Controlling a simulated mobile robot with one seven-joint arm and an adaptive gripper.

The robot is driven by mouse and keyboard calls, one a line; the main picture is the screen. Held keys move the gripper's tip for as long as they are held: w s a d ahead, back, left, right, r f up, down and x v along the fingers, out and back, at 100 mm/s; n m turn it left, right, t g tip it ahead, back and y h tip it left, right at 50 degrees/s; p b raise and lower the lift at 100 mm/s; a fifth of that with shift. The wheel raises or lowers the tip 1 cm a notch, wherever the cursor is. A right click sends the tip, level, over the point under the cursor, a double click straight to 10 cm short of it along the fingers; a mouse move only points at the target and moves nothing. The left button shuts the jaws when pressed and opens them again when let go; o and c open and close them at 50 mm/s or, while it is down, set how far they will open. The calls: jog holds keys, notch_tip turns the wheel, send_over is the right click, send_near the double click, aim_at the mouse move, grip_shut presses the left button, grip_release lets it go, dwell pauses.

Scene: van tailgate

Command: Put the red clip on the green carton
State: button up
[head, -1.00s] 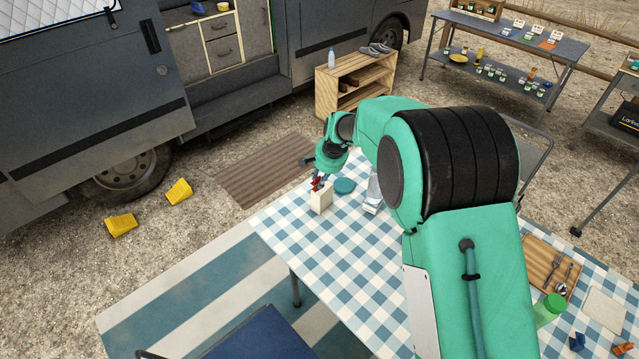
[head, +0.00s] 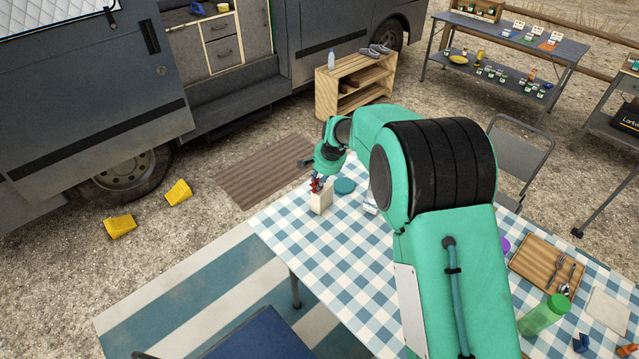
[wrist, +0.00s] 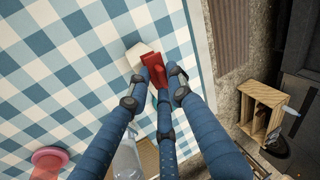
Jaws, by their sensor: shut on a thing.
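The red clip (wrist: 154,68) is between the fingertips of my gripper (wrist: 160,88), which is shut on it. In the head view the clip (head: 316,185) shows small beneath my gripper (head: 319,178). A cream-white carton (head: 321,203) stands upright near the far left corner of the checked table; no green shows on it. The clip is at the carton's top edge in the head view. In the wrist view the clip overlaps the carton (wrist: 138,52) and partly hides it. I cannot tell whether they touch.
A teal disc (head: 344,186) lies right of the carton on the checked table (head: 330,257). A pinkish round thing (wrist: 47,160) and a clear object (wrist: 127,158) show in the wrist view. A green bottle (head: 543,315) and wooden tray (head: 541,262) are at the right.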

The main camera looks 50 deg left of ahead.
jog(key=shift+f, duration=0.25)
jog(key=o, duration=0.8)
jog(key=shift+f, duration=0.1)
jog(key=shift+o, duration=0.2)
jog(key=p+v, duration=0.3)
jog(key=v, duration=0.9)
dwell(0.6)
